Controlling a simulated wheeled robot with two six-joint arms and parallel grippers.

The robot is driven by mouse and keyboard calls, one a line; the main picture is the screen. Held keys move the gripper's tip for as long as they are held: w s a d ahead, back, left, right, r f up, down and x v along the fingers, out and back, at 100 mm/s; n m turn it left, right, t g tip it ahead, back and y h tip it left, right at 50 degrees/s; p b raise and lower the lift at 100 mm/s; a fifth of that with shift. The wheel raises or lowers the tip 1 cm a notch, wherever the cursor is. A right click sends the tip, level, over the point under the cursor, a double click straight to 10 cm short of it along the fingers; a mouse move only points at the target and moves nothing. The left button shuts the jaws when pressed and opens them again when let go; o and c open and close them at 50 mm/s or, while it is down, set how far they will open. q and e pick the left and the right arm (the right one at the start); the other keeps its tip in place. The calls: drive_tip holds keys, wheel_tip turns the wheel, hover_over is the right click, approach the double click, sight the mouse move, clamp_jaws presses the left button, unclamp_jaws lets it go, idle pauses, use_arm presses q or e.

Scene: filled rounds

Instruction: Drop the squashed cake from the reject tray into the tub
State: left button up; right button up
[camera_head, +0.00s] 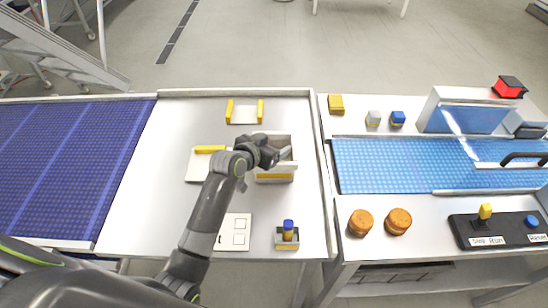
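My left gripper (268,157) is over a grey open-topped box with a yellow band (276,179), which looks like the tub. The gripper and wrist hide much of the box, and I cannot tell whether the fingers are open or shut or hold anything. A pale tray with a yellow bar (198,165) lies just left of the box, partly behind my arm; it may be the reject tray. No squashed cake can be made out. Two round orange-brown cakes (361,223) (398,221) sit on the right table and look whole. My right gripper is not in view.
A pale holder with yellow sides (244,114) lies behind the box. A blue-topped item in a small stand (288,232) and a marked white plate (233,233) are in front. A blue conveyor (400,165) and a switch panel (497,229) are at right.

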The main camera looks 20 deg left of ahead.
use_arm(q)
drive_tip(key=shift+o, duration=0.3)
drive_tip(key=shift+s, duration=0.1)
drive_tip(key=shift+s+a, duration=0.1)
drive_tip(key=shift+s, duration=0.1)
drive_tip(key=b+v, duration=0.2)
drive_tip(key=v, duration=1.5)
drive_tip(key=shift+r, duration=0.1)
